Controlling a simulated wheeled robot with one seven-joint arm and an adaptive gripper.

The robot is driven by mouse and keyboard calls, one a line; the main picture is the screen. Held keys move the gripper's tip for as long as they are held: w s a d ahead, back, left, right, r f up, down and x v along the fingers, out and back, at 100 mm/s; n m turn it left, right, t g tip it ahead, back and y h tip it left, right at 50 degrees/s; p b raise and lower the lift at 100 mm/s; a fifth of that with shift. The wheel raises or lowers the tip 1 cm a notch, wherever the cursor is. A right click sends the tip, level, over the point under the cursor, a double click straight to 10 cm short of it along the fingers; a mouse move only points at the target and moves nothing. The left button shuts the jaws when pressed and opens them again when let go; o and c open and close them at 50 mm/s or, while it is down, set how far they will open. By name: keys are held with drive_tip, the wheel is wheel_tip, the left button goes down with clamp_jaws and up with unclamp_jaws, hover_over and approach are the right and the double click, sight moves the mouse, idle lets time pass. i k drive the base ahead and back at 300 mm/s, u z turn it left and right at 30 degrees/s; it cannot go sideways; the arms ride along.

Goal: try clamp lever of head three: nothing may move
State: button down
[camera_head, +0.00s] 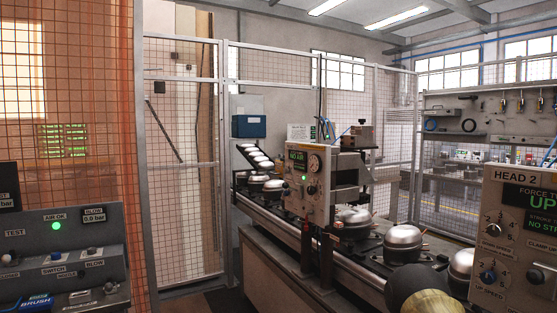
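A grey head unit (311,190) stands over the conveyor in the middle. Its label is too small to read, so I cannot tell whether it is head three. Its small display (297,157) seems to read "NO AIR", and a green lamp is lit below it. A round gauge and dark knobs are on its front. I cannot make out a clamp lever for certain. Another panel, marked HEAD 2 (515,176), stands close at the right and is cut off by the frame. My gripper is not in view.
Silver domed compressors (404,239) stand on the conveyor (346,258). A dark rounded shape with a tan part (426,290) covers the lower right. A control console (60,245) is at lower left. Mesh fencing (184,160) encloses the back and left.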

sight(284, 186)
drive_tip(key=u, duration=1.7)
drive_tip(key=i, duration=1.2)
drive_tip(key=z, duration=2.2)
